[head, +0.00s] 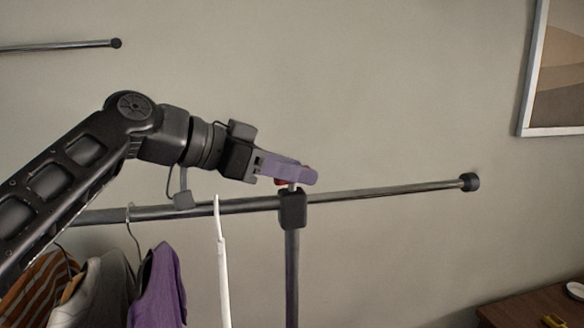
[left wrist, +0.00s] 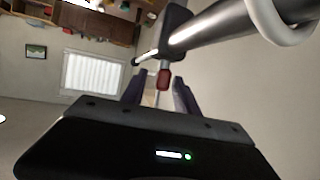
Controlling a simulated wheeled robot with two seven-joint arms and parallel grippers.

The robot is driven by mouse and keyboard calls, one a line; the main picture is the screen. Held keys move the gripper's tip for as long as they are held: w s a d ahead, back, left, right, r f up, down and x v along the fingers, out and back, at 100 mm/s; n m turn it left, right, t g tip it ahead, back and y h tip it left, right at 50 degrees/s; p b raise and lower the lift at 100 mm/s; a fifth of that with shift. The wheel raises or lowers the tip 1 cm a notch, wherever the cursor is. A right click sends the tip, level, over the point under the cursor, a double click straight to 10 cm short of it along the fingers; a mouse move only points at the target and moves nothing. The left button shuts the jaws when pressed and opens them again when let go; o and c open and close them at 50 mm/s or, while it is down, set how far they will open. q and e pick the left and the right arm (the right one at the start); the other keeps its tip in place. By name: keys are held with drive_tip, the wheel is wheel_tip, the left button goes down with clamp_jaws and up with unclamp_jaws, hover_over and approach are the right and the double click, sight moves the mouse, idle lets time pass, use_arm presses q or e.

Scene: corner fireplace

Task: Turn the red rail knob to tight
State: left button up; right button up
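The red rail knob (head: 307,168) sits on the dark clamp (head: 292,209) where the upright post meets the chrome rail. In the head view my left gripper (head: 303,175) reaches it from the left, and a purple finger hides most of the knob. In the left wrist view the knob (left wrist: 163,80) shows between the two purple fingers (left wrist: 160,90), which stand apart. A gap shows at least on the knob's left side, so the gripper looks open around it. No tight mark is readable. My right gripper is not in view.
The chrome rail (head: 400,191) runs to a dark end cap at the right. A white hanger (head: 222,260) hangs just left of the post. Clothes, including a purple garment (head: 158,285), hang further left. A framed picture (head: 555,75) is on the wall. A wooden surface (head: 530,307) is at lower right.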

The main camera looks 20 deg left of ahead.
use_arm(q)
drive_tip(key=shift+c, duration=0.5)
clamp_jaws()
drive_tip(key=shift+m+g+h, duration=0.5)
drive_tip(key=shift+m+h, duration=0.1)
drive_tip(key=shift+m+g+h, duration=0.6)
drive_tip(key=shift+m+g, duration=0.1)
drive_tip(key=shift+o, duration=0.5)
unclamp_jaws()
